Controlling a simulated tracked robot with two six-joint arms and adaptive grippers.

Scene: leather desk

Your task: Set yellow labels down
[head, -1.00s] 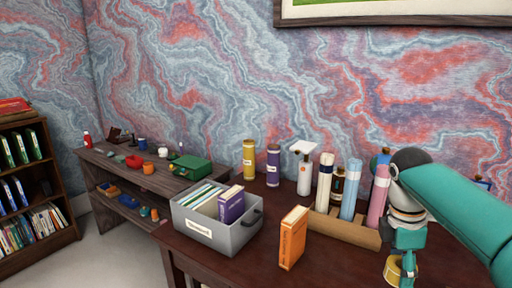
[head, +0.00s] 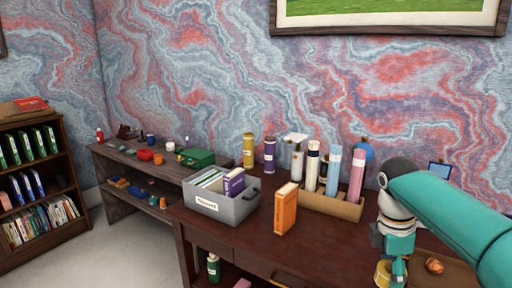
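My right gripper (head: 395,272) comes in from the right and points down over the right part of the dark desk. It appears shut on the yellow labels (head: 383,273), a small yellow roll at its fingertips near the bottom edge of the view. The roll's lower part is partly hidden by the gripper and the frame edge. I cannot tell whether it touches the desk. My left gripper is not in view.
An orange book (head: 285,209) stands upright on the desk (head: 245,238). A grey bin (head: 228,207) holds books and folders. A brown holder (head: 340,205) with several rolled tubes stands behind. The desk's front middle is clear.

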